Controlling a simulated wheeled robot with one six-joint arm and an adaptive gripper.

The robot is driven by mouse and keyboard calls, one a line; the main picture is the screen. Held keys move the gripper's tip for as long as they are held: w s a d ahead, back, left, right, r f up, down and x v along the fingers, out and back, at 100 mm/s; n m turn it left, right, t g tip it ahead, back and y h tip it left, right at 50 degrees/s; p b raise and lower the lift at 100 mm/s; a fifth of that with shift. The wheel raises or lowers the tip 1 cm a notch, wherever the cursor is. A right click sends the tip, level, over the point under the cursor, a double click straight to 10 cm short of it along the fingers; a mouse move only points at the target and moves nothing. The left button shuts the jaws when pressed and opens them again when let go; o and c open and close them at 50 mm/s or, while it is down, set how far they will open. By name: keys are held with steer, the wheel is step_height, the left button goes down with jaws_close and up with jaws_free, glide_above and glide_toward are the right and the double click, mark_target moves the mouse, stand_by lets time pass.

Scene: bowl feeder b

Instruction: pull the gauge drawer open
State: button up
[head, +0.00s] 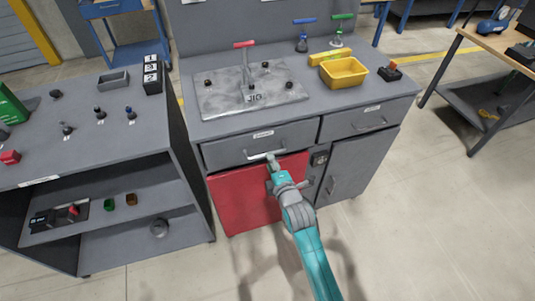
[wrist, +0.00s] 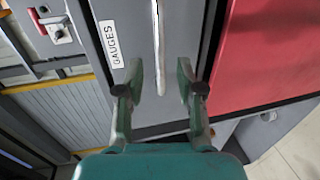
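The gauge drawer (head: 225,152) is the left grey drawer under the bench top, and it looks shut. In the wrist view its front (wrist: 178,30) carries a label reading GAUGES (wrist: 111,44). Its handle (head: 258,155) is a pale bar, and it also shows in the wrist view (wrist: 157,45). My gripper (head: 272,163) is at the handle's right part. In the wrist view my gripper (wrist: 159,85) is open, with one finger on each side of the bar and a visible gap to each. The exact depth of the fingers around the bar is unclear.
A red cabinet door (head: 240,195) is below the drawer. A second drawer (head: 362,120) is to its right. The jig plate (head: 215,100) and a yellow bin (head: 343,72) are on the bench top. A grey shelf unit (head: 130,160) stands left. Floor in front is clear.

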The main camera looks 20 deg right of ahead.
steer(key=shift+x, duration=2.65)
jaws_close()
